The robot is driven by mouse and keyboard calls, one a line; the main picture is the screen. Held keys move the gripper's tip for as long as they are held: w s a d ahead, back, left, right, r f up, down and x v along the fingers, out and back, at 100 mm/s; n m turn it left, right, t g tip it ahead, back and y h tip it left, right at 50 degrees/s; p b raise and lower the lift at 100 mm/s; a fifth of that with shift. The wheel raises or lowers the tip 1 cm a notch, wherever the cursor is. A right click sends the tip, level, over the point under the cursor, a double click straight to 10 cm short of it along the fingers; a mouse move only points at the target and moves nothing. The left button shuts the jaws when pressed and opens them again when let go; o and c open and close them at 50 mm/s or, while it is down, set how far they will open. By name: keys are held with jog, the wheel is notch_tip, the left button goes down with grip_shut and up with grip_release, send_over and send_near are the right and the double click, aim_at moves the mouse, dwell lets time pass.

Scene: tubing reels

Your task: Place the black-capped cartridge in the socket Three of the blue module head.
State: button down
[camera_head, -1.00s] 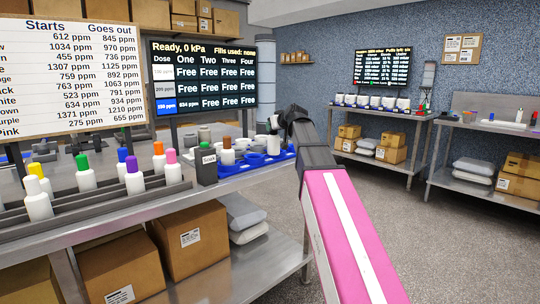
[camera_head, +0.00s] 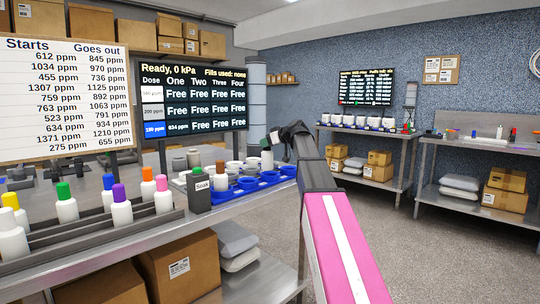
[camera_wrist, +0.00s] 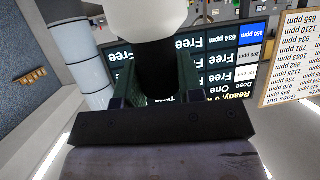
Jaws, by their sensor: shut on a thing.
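My gripper (camera_wrist: 155,85) is shut on the black cap (camera_wrist: 165,65) of a cartridge, whose white body (camera_wrist: 147,15) shows past the fingers in the wrist view. In the head view the held cartridge (camera_head: 267,160) hangs from my gripper (camera_head: 268,144), near the right end of the module heads. The blue module head (camera_head: 240,191) is the front row on the bench, with several blue ring-shaped sockets. White and grey heads stand behind it. The socket labels are too small to read, and I cannot tell which socket lies below the cartridge.
A dark bottle marked Soak (camera_head: 200,194) stands at the blue head's left end. A brown-capped cartridge (camera_head: 220,172) stands near it. A rack (camera_head: 90,237) of white cartridges with coloured caps is at left.

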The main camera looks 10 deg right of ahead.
aim_at(270, 152)
jog(key=shift+w+d+f, duration=0.35)
jog(key=shift+d+f, duration=0.1)
jog(key=shift+d, duration=0.2)
jog(key=shift+f, duration=2.15)
jog(key=c, duration=0.8)
grip_release()
jog(key=shift+o, duration=0.2)
jog(key=v, duration=1.2)
jog(key=shift+d, duration=0.1)
